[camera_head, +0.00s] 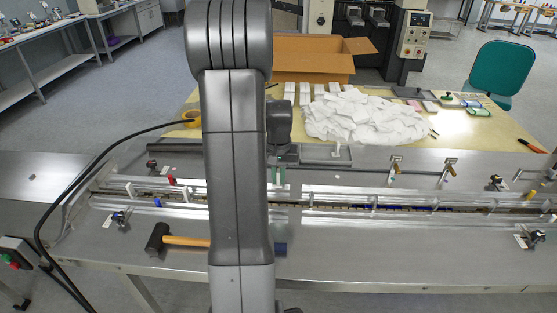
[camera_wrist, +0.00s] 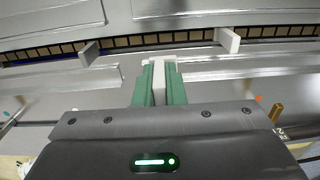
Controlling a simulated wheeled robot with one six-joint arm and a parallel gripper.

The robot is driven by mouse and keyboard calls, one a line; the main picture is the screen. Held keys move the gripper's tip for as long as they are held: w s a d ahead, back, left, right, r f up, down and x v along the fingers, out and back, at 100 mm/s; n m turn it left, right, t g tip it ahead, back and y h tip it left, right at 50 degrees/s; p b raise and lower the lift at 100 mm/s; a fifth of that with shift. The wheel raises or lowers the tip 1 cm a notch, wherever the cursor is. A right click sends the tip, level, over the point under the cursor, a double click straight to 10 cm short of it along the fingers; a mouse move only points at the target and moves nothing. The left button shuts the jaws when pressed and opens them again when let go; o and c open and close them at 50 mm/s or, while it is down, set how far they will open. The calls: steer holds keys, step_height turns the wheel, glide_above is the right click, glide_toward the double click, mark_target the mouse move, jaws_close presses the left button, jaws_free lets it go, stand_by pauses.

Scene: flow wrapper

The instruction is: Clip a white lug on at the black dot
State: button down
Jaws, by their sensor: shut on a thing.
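My gripper (camera_wrist: 160,84) has green fingers and is shut on a white lug (camera_wrist: 160,68) that shows between the fingertips in the wrist view. The fingertips are over bare metal just short of the dark slotted chain (camera_wrist: 130,43). A white lug on the chain (camera_wrist: 229,40) stands to the right, and a greyer lug (camera_wrist: 88,52) stands to the left. I cannot make out a black dot. In the head view my arm hides much of the middle, and only the green fingertips (camera_head: 277,175) show beside it, over the machine bed.
Clear guide rails (camera_head: 350,190) run along the machine bed. A mallet (camera_head: 180,239) lies on the front steel top. A small tray (camera_head: 310,153) sits beyond the rails.

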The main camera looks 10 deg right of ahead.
mark_target(278, 172)
steer(key=shift+s+a+f, duration=0.2)
steer(key=shift+s, duration=0.15)
steer(key=shift+w+f+b, duration=0.1)
steer(key=shift+f+b, duration=2.95)
steer(key=shift+f, duration=1.15)
steer(key=shift+f, duration=0.15)
steer(key=c, duration=1.4)
jaws_free()
step_height(278, 172, up, 14)
steer(key=shift+f, duration=0.1)
steer(key=shift+f, duration=0.1)
